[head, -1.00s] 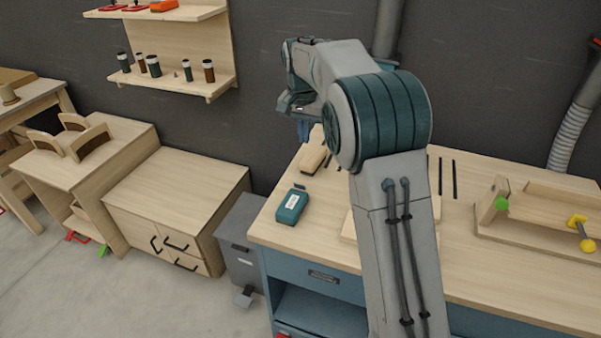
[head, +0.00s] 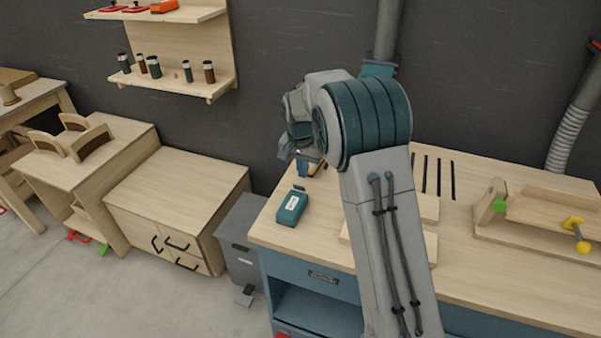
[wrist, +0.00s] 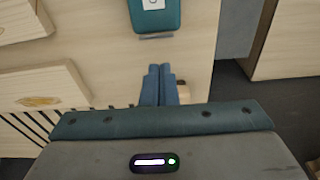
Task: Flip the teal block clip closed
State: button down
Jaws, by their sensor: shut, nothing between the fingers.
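The teal block (head: 291,207) lies on the workbench (head: 272,232) near its left end, with a pale label on top. It also shows at the top edge of the wrist view (wrist: 146,20), partly cut off. A small flap, seemingly its clip (head: 300,188), shows at the block's far end; in the wrist view the clip (wrist: 156,36) is a thin grey strip at the edge facing my gripper. Its exact angle is hard to tell. My gripper (wrist: 160,69) is shut and empty, beyond that end of the block and apart from it. In the head view my gripper (head: 300,160) is partly hidden by my arm.
Pale wooden boards (wrist: 45,92) lie beside my gripper, one with an oval inlay. A small wooden piece (wrist: 184,94) lies partly behind the fingers. Dark slots (head: 439,176) mark the bench. A wooden fixture (head: 520,215) with a yellow knob stands at right. A grey bin stands left.

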jog(key=shift+s+a+f, duration=0.15)
jog(key=shift+s+a, duration=0.05)
jog(key=shift+s, duration=0.25)
jog(key=shift+s+a+f, duration=0.15)
jog(key=shift+s+a, duration=0.05)
jog(key=shift+s, duration=0.2)
jog(key=shift+f+b, duration=0.1)
jog(key=shift+b, duration=0.2)
jog(key=shift+s+a+t+h+b, duration=0.1)
jog(key=shift+s+t+h+b, duration=0.15)
jog(key=shift+t+b, duration=0.55)
